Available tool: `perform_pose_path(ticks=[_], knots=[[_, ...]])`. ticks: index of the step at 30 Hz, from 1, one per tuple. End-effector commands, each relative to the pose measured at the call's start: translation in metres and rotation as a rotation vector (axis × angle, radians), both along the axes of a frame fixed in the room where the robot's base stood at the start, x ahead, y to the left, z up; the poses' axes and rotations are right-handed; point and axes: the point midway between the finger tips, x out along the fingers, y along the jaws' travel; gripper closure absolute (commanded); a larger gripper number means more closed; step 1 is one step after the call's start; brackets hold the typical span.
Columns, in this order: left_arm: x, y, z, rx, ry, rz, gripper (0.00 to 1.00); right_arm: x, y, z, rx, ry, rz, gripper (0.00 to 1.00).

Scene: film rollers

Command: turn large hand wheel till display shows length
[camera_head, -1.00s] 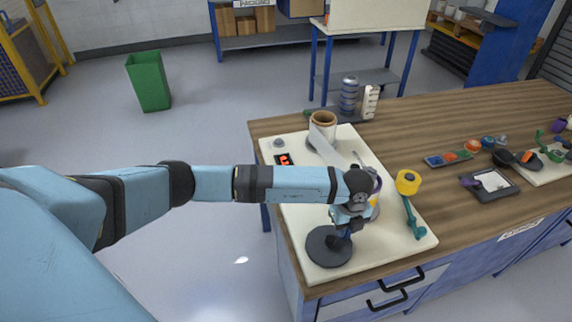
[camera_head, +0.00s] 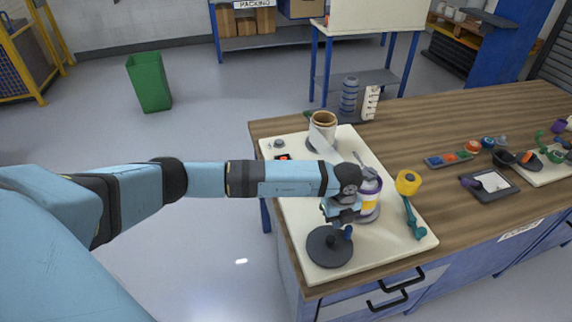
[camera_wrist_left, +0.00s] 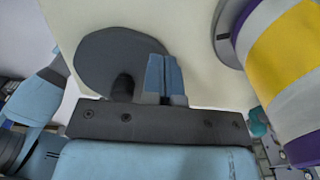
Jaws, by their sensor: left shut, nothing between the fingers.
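The large hand wheel (camera_head: 329,247) is a dark grey disc at the front of a cream board (camera_head: 385,254). It also shows in the left wrist view (camera_wrist_left: 95,58), with a dark knob (camera_wrist_left: 122,88) near its edge. My left gripper (camera_head: 347,231) comes in from the left, over the wheel's right edge. Its blue fingers (camera_wrist_left: 163,76) are shut and empty, just right of the knob; whether they touch it I cannot tell. The display (camera_head: 281,157) shows a little red at the board's far left; my arm covers part of it and the digits are unreadable.
A purple, yellow and white roller (camera_head: 370,199) stands close to the right of my gripper, also in the wrist view (camera_wrist_left: 282,55). A brown-cored roll (camera_head: 323,124) stands behind. Trays with small parts lie further right.

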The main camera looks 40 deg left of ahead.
Motion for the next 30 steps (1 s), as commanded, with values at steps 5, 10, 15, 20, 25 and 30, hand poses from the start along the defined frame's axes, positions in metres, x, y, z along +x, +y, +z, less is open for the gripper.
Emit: perform_pose_path(ticks=[5,10,15,20,25,30], knots=[[0.004,0.011,0.003,-0.001,-0.001,0.002,1.0,0.0,0.0,0.001,0.0,0.0,0.0,1.0],[0.004,0.01,0.003,-0.001,-0.002,0.002,1.0,0.0,0.0,0.001,0.0,0.0,0.0,1.0],[0.005,0.013,0.002,0.0,-0.002,0.002,1.0,0.0,0.0,0.0,0.0,-0.001,0.0,1.0],[0.009,0.024,0.0,0.0,-0.002,0.002,1.0,0.0,0.0,-0.003,0.0,-0.001,0.0,1.0],[0.012,0.031,-0.001,0.0,-0.002,0.002,1.0,0.0,0.0,-0.003,0.0,-0.001,0.0,1.0],[0.012,0.031,0.0,0.0,-0.002,0.001,1.0,0.0,0.0,-0.003,0.0,-0.001,0.0,1.0]])
